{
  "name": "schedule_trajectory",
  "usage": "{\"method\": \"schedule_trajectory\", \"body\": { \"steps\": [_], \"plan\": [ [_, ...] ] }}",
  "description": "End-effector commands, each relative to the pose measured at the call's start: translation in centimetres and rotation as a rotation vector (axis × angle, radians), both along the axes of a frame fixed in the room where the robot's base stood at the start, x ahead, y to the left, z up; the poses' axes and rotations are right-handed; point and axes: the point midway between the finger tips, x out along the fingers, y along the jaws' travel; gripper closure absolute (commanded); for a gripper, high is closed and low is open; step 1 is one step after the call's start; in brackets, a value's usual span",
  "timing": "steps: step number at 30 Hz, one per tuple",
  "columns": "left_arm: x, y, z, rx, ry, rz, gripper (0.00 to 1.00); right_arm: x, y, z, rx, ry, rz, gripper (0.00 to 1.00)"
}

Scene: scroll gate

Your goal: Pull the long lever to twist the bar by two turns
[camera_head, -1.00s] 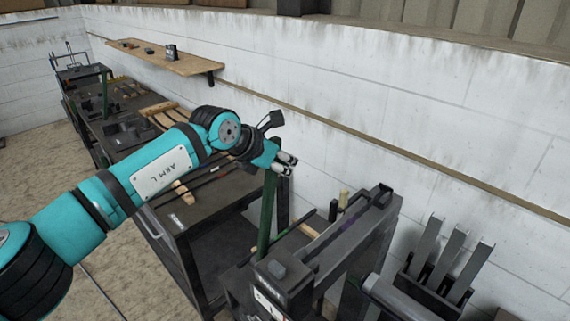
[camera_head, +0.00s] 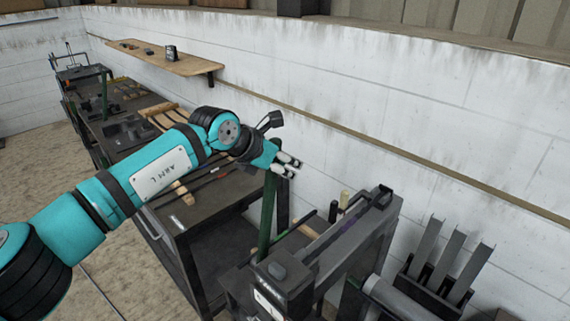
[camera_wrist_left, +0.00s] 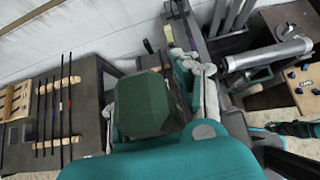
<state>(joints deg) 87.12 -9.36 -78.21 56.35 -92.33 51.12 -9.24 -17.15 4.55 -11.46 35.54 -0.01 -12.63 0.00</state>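The long green lever (camera_head: 267,215) stands upright, slightly tilted, at the dark bar-twisting machine (camera_head: 345,240). My left gripper (camera_head: 287,166) is at the lever's top end, with its two fingertips reaching past it. In the left wrist view the lever's green blocky end (camera_wrist_left: 143,103) lies between the fingers, with a narrow gap visible towards the right finger (camera_wrist_left: 208,90). Whether the fingers clamp it is hidden. I cannot make out the bar clearly in the machine. A teal and black part at the right edge of the wrist view may be my right gripper (camera_wrist_left: 295,129).
A dark workbench (camera_head: 215,195) with rods and a wooden rack runs behind the arm. A wooden shelf (camera_head: 165,60) hangs on the white wall.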

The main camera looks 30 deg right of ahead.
Motion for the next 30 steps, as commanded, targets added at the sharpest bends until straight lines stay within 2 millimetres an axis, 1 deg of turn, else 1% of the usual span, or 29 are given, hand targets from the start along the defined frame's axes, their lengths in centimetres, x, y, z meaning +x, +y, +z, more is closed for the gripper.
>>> {"method": "schedule_trajectory", "body": {
  "steps": [1,2,3,10,14,17,24,30],
  "plan": [
    [0.0,0.0,0.0,0.000,0.001,-0.001,0.61,0.0,0.0,0.0,0.000,0.000,0.000,1.00],
    [0.0,0.0,0.0,0.000,0.001,-0.001,0.57,0.0,0.0,0.0,0.000,0.001,0.000,1.00],
    [0.0,0.0,0.0,0.000,0.001,-0.001,0.56,0.0,0.0,0.0,0.000,0.001,0.000,1.00],
    [-0.1,0.0,0.0,0.000,0.001,-0.001,0.56,-0.2,-0.3,0.0,-0.004,0.002,0.001,1.00],
    [-0.2,0.7,0.6,-0.001,0.000,0.000,0.56,-0.2,-0.3,0.0,-0.003,0.003,0.001,1.00],
    [-0.5,1.8,1.8,-0.001,-0.002,-0.001,0.56,-0.1,-0.2,0.0,-0.002,0.002,0.001,1.00],
    [-1.7,5.5,5.2,0.000,-0.002,0.001,0.56,-0.1,-0.1,0.0,-0.001,0.001,0.000,1.00],
    [-2.5,7.7,7.3,-0.001,-0.001,-0.001,0.56,0.0,-0.1,0.0,0.000,0.000,0.000,1.00]
  ]
}}
